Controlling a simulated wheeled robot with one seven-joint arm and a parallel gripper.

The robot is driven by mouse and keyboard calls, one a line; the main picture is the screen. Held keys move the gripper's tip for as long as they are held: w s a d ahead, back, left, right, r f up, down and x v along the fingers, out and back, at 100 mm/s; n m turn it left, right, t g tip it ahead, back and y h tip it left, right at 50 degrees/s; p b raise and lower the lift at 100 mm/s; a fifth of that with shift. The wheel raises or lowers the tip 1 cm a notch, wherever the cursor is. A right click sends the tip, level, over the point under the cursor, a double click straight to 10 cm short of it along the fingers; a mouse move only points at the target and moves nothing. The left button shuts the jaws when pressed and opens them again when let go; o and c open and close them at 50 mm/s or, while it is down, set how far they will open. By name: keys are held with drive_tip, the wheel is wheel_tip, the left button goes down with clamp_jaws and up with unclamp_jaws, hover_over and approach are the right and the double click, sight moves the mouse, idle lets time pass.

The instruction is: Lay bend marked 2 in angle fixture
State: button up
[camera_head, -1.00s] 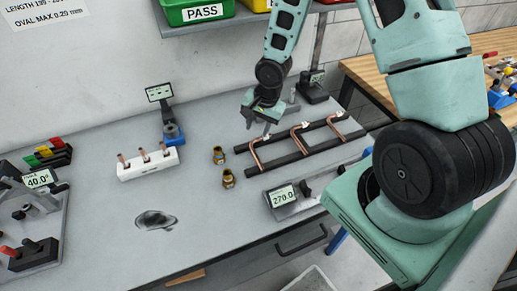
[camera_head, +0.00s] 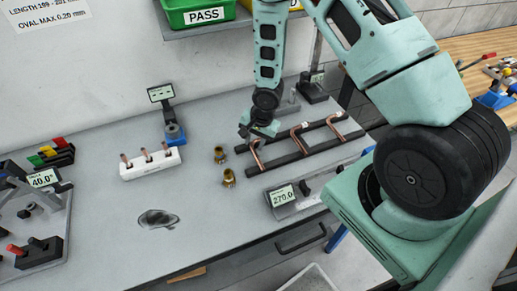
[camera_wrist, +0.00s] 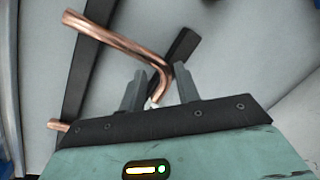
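Three copper bends lie across a black two-bar rack (camera_head: 285,160): a left one (camera_head: 258,157), a middle one (camera_head: 299,138) and a right one (camera_head: 335,123). Their white tags are too small to read, so I cannot tell which is marked 2. My gripper (camera_head: 248,136) is low at the far end of the left bend. In the wrist view its fingers (camera_wrist: 160,90) are apart, one each side of the bend's short leg (camera_wrist: 158,84), with a visible gap. The angle fixture (camera_head: 38,207), with a 40.0° display, stands at the far left.
A white block holding copper pieces (camera_head: 150,164) and two brass fittings (camera_head: 220,155) stand left of the rack. A gauge reading 270.0 (camera_head: 283,196) is in front of it. A shelf with a green PASS bin (camera_head: 198,12) overhangs.

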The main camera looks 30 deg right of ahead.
clamp_jaws()
drive_tip(key=shift+r, duration=0.15)
